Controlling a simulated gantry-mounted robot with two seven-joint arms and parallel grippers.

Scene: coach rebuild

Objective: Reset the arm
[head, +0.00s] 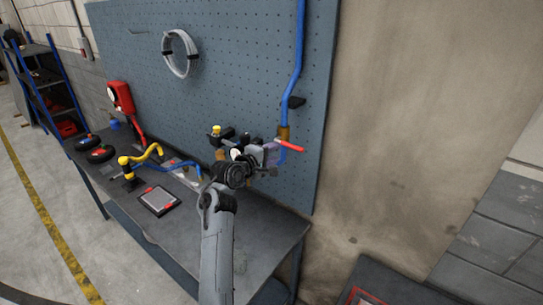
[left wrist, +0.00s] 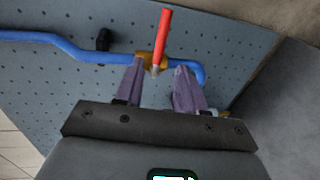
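My left arm reaches up to the pegboard in the head view. Its gripper (head: 272,154) is beside a red valve handle (head: 290,146) on a blue pipe (head: 298,55). In the left wrist view the two purple fingers (left wrist: 160,70) are spread apart with a gap between them. The red handle (left wrist: 165,35) and a brass fitting (left wrist: 151,60) on the blue pipe (left wrist: 60,43) show between and just beyond the fingertips. I cannot tell whether a finger touches them. My right gripper is in neither view.
The dark workbench (head: 262,229) holds a yellow bent pipe (head: 148,154), a tablet-like panel (head: 159,201) and round dark discs. Bare wall lies to the right.

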